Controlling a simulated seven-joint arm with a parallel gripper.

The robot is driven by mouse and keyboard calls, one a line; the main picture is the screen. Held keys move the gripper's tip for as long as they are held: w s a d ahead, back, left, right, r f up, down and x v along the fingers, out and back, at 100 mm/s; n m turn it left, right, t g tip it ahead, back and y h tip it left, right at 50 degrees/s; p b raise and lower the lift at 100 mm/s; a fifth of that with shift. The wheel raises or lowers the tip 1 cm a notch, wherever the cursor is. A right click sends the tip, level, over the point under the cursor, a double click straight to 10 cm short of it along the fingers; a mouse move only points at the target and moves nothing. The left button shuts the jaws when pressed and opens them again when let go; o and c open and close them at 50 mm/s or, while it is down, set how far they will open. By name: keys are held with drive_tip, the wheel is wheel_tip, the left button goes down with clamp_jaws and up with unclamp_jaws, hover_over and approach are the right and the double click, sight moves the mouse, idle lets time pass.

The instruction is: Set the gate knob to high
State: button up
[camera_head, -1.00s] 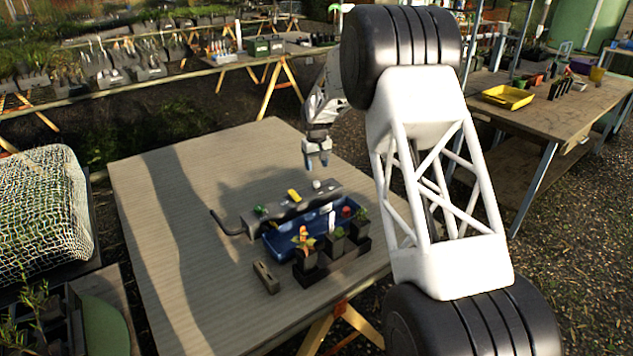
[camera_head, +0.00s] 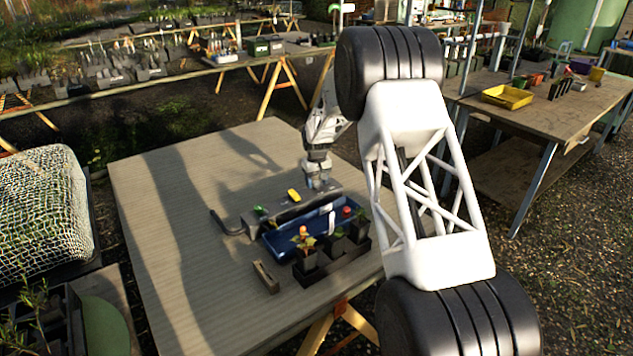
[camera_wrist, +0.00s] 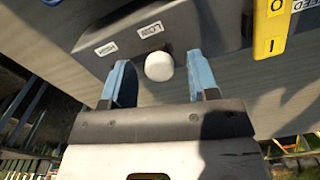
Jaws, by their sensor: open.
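The gate knob is a round white knob (camera_wrist: 159,66) on the face of a grey control box (camera_wrist: 190,22) in the wrist view. Two white labels sit beside it: "LOW" (camera_wrist: 151,29) close above it and another (camera_wrist: 106,48), upside down and hard to read, to the upper left. My gripper (camera_wrist: 160,80) is open, with one blue finger on each side of the knob. The knob lies between the fingers with gaps on both sides, and I see no contact.
A yellow switch plate marked O and I (camera_wrist: 272,28) is on the box, right of my gripper; it also shows in the head view (camera_head: 294,195). A blue tray (camera_head: 275,245) and dark pots with plants (camera_head: 308,258) stand in front. The table's left side (camera_head: 190,240) is mostly clear.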

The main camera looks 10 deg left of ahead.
clamp_jaws()
drive_tip(key=shift+w+d, duration=1.95)
unclamp_jaws()
drive_tip(key=shift+r, duration=0.15)
wheel_tip(320, 180, up, 8)
drive_tip(key=shift+f, duration=0.25)
